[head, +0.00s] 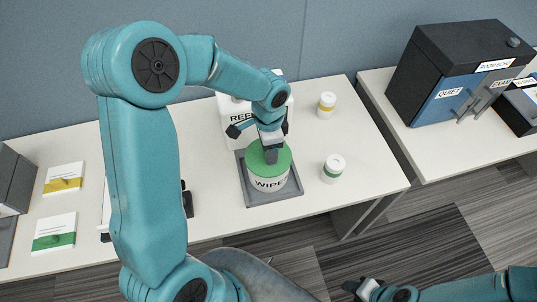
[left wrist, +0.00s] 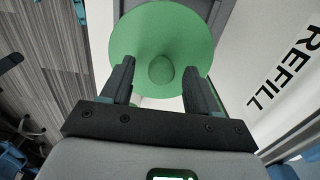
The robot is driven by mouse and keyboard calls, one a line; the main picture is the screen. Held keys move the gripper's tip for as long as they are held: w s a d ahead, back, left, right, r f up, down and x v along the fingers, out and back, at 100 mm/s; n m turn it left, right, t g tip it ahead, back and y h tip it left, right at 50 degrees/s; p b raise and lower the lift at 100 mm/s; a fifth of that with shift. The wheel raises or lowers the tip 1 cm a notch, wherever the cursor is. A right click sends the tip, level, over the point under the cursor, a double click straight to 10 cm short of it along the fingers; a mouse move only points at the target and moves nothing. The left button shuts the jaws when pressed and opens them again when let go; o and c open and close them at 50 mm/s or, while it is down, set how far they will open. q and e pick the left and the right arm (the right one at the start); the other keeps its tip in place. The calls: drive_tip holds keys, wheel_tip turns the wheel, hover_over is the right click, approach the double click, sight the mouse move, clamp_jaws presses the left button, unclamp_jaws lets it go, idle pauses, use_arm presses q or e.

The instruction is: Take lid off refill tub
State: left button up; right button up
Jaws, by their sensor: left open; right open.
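The refill tub (head: 269,182), white and marked "WIPE...", stands on a grey tray (head: 248,196) on the white table. Its round green lid (head: 256,164) is on top. The lid (left wrist: 150,30) also fills the upper middle of the left wrist view, with a small green knob (left wrist: 160,69) at its centre. My left gripper (head: 270,154) is over the lid, pointing down. In the left wrist view its open fingers (left wrist: 159,68) stand on either side of the knob, with gaps to it. My right gripper (head: 364,288) is low at the right, away from the table, open.
A white "REFILL" box (head: 232,110) stands just behind the tub. Yellow (head: 63,178) and green (head: 54,232) cards lie left. A dark cabinet (head: 450,70) stands on another table.

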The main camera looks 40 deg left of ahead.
use_arm(q)
clamp_jaws()
